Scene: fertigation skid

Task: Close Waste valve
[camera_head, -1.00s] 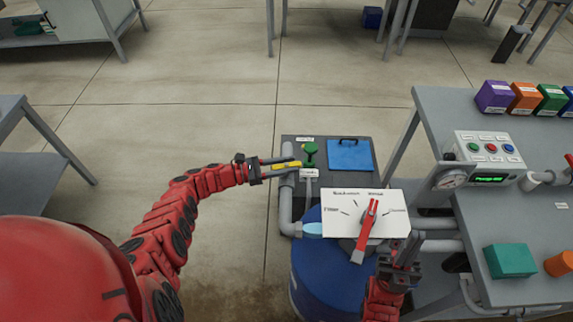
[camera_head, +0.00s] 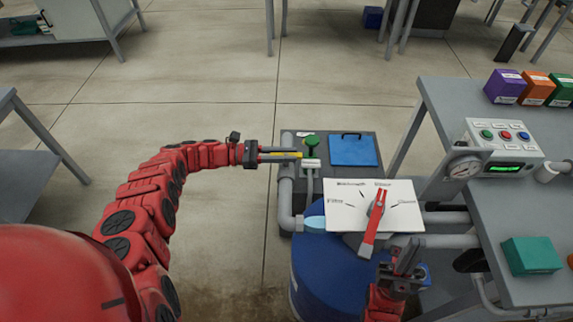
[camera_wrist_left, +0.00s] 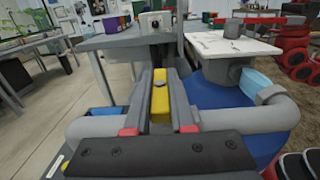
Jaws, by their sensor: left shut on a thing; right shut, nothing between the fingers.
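My left gripper (camera_head: 298,155) reaches in from the left and is shut on a yellow valve handle (camera_wrist_left: 160,100). In the head view the handle lies about level, pointing left from the pipework beside a green knob (camera_head: 311,140). In the left wrist view it sits lengthwise between the two grey fingers. A small white label stands near the knob; I cannot read it. My right gripper (camera_head: 402,265) is shut and empty, below and right of the white dial plate (camera_head: 345,197).
A red selector lever (camera_head: 374,225) stands on the dial plate above a blue drum (camera_head: 320,270). A blue lidded box (camera_head: 352,150) lies right of the knob. A grey bench with a control panel (camera_head: 500,142) and a teal box (camera_head: 532,255) stands at right.

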